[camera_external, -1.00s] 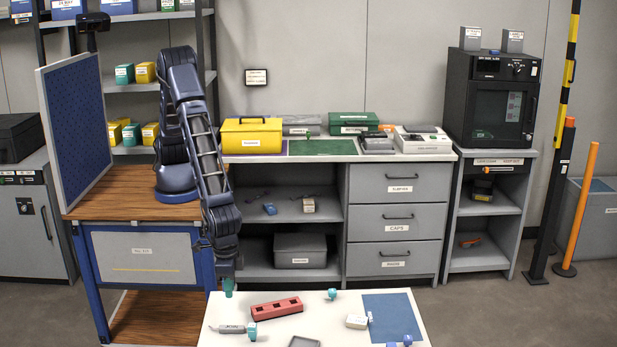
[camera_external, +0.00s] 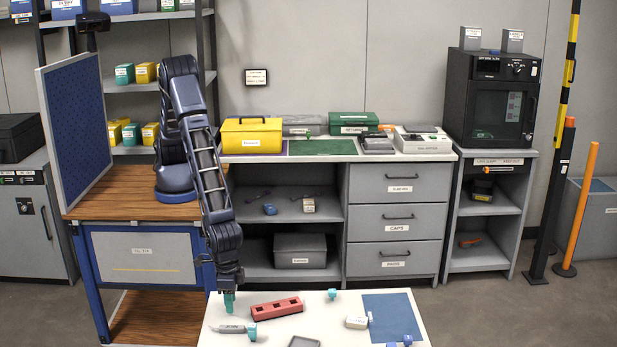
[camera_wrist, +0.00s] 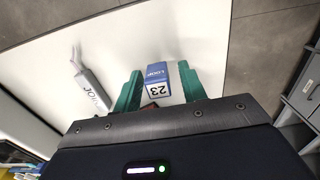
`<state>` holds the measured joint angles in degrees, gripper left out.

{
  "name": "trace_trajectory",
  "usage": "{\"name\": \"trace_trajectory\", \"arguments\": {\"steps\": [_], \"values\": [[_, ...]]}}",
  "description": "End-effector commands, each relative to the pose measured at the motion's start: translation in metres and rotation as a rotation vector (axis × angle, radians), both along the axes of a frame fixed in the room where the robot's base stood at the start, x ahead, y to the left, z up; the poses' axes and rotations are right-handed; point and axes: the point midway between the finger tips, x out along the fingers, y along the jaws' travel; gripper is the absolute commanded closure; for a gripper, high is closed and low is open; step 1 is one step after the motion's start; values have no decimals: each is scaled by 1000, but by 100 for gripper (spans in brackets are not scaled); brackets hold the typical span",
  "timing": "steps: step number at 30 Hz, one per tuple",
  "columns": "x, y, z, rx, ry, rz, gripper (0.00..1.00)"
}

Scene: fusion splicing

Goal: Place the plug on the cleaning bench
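My gripper (camera_external: 229,303) points down over the left part of the white bench (camera_external: 275,325) in the external view. Its teal fingers also show in the wrist view (camera_wrist: 160,82). Between them is a small blue block with a white label reading LOOP and 23, which I take for the plug (camera_wrist: 157,78). The fingers stand on either side of it and it seems held. In the external view the fingers hide it. I cannot tell whether it touches the bench top.
A red slotted holder (camera_external: 277,308), a white box (camera_external: 357,322) and a blue mat (camera_external: 392,318) lie to the right. Blue blocks (camera_external: 407,340) stand near the front edge.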

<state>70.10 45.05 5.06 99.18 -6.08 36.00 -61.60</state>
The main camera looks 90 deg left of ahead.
Motion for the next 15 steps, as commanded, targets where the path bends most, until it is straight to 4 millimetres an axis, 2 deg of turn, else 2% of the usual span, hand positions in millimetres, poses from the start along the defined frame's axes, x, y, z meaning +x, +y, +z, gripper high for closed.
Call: {"name": "trace_trajectory", "arguments": {"steps": [8,11,15], "values": [[0,0,2,0,0,0,59],[0,0,8,-1,0,0,59],[0,-1,28,-3,-1,0,59]]}}
